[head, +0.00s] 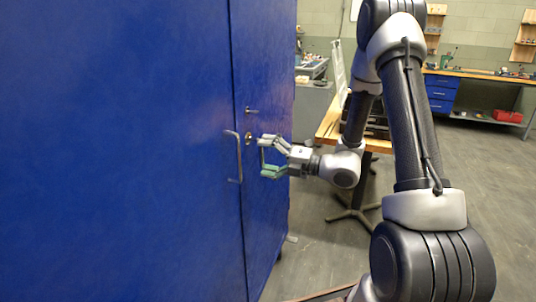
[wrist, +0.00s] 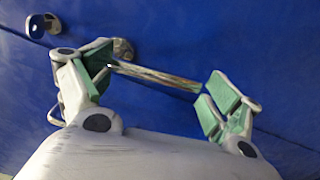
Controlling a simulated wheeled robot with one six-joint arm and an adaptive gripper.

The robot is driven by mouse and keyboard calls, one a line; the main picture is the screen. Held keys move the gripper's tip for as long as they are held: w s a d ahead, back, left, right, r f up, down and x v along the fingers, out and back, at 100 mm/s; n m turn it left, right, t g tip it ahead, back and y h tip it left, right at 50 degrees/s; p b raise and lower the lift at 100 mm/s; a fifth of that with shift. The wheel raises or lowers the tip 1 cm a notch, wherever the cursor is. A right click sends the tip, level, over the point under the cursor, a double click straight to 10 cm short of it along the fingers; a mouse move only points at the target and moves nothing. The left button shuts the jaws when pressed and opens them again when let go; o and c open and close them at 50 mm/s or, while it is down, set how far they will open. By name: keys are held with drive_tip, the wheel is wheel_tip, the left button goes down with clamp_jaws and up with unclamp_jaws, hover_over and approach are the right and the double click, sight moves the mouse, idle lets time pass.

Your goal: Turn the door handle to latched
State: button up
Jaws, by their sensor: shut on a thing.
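The door handle (wrist: 160,76) is a slim metal lever on a round base (wrist: 122,48) against the blue door. In the head view the lever (head: 262,157) stands about vertical between my fingers. My gripper (head: 267,156) is at the door, one finger above and one below. In the wrist view my gripper (wrist: 155,88) has its green-padded fingers at the two ends of the lever, shut on it lengthwise with a wide gap between them. The left finger partly hides the lever's base end.
The blue cabinet (head: 120,150) fills the left of the head view. A vertical pull handle (head: 238,157) and a small fitting (head: 251,110) are close to my gripper. A wooden-topped table (head: 330,125) stands behind my arm. Open floor (head: 325,250) lies right of the cabinet.

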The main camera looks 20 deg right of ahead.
drive_tip(key=shift+s+a+f+m, duration=0.2)
drive_tip(key=shift+s+a+m, duration=0.25)
drive_tip(key=shift+m, duration=0.15)
drive_tip(key=o, duration=1.2)
drive_tip(key=shift+a, duration=0.1)
drive_tip(key=shift+c, duration=0.2)
drive_tip(key=shift+r, duration=0.1)
drive_tip(key=v, duration=1.2)
drive_tip(key=shift+w, duration=0.25)
